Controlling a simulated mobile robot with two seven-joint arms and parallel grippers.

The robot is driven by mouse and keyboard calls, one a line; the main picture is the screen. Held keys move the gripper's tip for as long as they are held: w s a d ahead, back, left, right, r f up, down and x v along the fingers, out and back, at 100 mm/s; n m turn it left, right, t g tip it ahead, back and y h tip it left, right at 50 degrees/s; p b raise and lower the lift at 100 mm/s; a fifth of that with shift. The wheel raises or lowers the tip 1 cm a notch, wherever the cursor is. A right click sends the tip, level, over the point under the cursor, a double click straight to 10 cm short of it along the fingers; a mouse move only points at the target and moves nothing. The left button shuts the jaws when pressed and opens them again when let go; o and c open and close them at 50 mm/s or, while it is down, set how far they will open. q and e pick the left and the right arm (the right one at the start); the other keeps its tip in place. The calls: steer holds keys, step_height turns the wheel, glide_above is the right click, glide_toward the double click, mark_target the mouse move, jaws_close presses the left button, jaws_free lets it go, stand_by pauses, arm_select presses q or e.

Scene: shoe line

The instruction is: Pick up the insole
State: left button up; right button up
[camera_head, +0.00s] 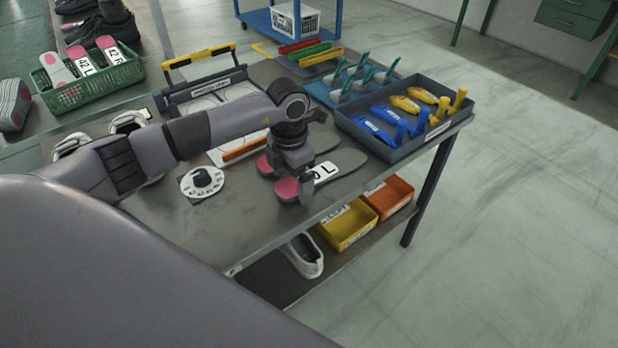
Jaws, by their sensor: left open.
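Two grey insoles with pink heel pads lie side by side on the grey workbench (240,222). The nearer insole (287,191) carries a white label with a partly covered number and an "L". The farther insole (352,160) lies just behind it, and its middle is partly hidden by my gripper. My left gripper (302,198) points down over the nearer insole, between its pink heel and its label. The gripper is open, with its fingertips at or just above the insole. I cannot tell whether they touch it. My right gripper is not in view.
A grey tray (368,146) of blue and yellow shoe forms stands to the right. A white round dial (203,183) lies to the left. A green crate (70,97) holds more insoles at the far left. Yellow (346,240) and orange (392,208) bins sit below the bench.

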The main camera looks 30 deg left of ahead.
arm_select(q)
steer(key=shift+f, duration=0.35)
steer(key=c, duration=1.1)
steer(key=shift+r, duration=0.2)
